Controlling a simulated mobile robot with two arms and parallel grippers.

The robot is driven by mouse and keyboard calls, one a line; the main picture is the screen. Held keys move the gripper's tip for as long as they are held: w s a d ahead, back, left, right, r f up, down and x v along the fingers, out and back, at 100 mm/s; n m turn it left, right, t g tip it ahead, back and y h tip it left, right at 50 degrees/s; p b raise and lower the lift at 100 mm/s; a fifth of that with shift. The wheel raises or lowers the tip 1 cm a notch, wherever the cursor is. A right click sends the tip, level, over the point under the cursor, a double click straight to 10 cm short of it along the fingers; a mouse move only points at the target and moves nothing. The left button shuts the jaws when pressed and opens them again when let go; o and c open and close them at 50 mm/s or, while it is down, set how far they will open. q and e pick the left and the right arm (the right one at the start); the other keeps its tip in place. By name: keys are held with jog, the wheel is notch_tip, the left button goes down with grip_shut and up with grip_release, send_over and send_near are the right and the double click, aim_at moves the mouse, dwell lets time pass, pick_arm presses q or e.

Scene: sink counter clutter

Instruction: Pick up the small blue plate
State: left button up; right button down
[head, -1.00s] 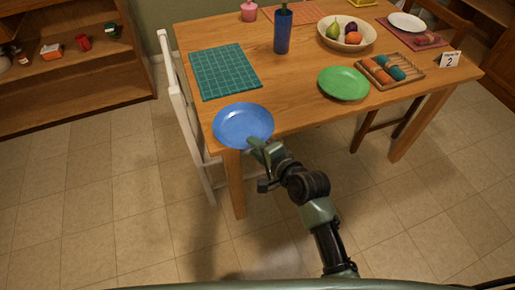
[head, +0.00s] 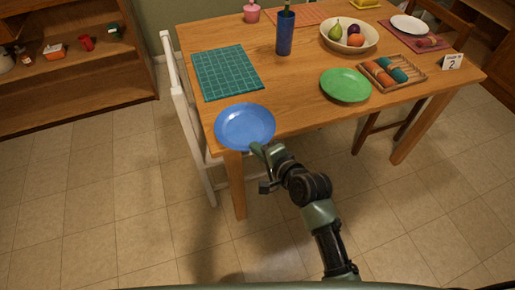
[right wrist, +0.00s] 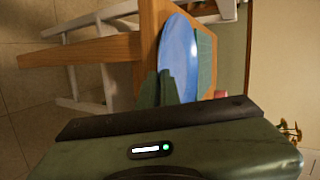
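The small blue plate (head: 245,126) lies at the near left corner of the wooden table, its rim at the front edge. My right gripper (head: 262,149) is just off the plate's near rim, in front of the table edge. In the right wrist view the plate (right wrist: 180,50) shows tilted on its side by the camera's roll, just beyond the fingers (right wrist: 158,82). The fingertips look slightly apart with nothing held between them; contact with the rim is not clear. My left gripper is not in view.
A teal mat (head: 227,72) lies behind the plate. A green plate (head: 345,85), a dark blue cup (head: 285,34), a fruit bowl (head: 349,38) and a wooden rack (head: 391,74) stand farther along the table. A white chair (head: 188,115) is at the left edge.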

jog(key=shift+s+f, duration=0.1)
dwell(0.7)
jog(key=shift+s+a+p, duration=0.2)
jog(key=shift+s+p, duration=0.05)
jog(key=shift+s, duration=0.25)
jog(key=shift+s+a+p, duration=0.2)
jog(key=shift+s, duration=0.3)
jog(key=c, duration=1.6)
grip_release()
jog(key=shift+w, duration=0.2)
jog(key=shift+o, duration=0.2)
jog(key=shift+s+d, duration=0.1)
jog(key=v, duration=0.7)
jog(key=shift+s+d+r, duration=0.2)
jog(key=shift+s+r, duration=0.05)
